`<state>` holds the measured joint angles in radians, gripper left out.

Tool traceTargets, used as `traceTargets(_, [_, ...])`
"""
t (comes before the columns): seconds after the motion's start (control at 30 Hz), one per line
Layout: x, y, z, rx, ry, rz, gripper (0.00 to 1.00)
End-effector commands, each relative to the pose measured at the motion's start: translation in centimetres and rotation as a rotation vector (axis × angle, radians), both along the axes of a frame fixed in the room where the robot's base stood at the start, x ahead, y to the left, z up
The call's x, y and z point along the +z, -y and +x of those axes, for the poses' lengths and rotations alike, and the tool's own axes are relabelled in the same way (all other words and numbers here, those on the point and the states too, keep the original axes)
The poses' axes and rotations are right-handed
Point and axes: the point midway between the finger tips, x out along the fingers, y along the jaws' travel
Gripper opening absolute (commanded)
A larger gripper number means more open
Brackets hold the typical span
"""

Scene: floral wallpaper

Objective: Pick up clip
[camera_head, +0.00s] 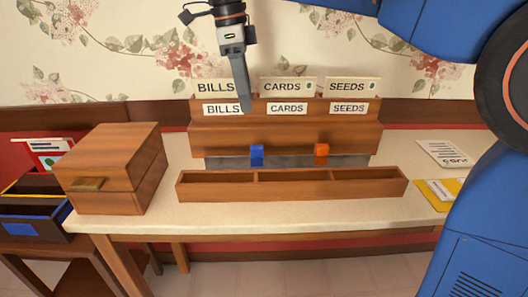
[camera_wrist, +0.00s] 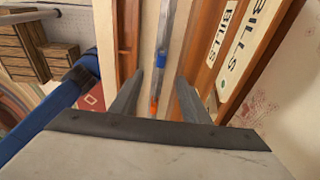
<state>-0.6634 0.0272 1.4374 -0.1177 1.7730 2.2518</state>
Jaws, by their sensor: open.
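A blue clip (camera_head: 257,155) and an orange clip (camera_head: 321,153) sit apart on a grey strip (camera_head: 290,161) at the foot of the wooden sorter. My gripper (camera_head: 246,106) is above and behind the blue clip, in front of the BILLS labels. In the wrist view my gripper (camera_wrist: 159,80) is open and empty. The blue clip (camera_wrist: 161,60) and the orange clip (camera_wrist: 154,105) show between its two fingers, farther off. Neither finger visibly touches a clip.
The sorter (camera_head: 285,139) has BILLS, CARDS and SEEDS labels. A long three-part wooden tray (camera_head: 290,195) lies in front. A wooden box (camera_head: 113,167) stands left. Papers (camera_head: 444,153) and a yellow envelope (camera_head: 440,190) lie right. Dark bins (camera_head: 32,214) are far left.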

Motion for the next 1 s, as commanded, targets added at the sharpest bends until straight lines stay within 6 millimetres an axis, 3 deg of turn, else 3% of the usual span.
traceTargets(0.5, [-8.9,1.5,-0.1,0.001,-0.001,-0.001,0.42])
traceTargets(0.83, [-11.2,1.8,0.0,0.001,0.000,0.000,0.42])
traceTargets(1.0, [-13.4,2.2,0.3,0.001,-0.002,-0.001,0.42])
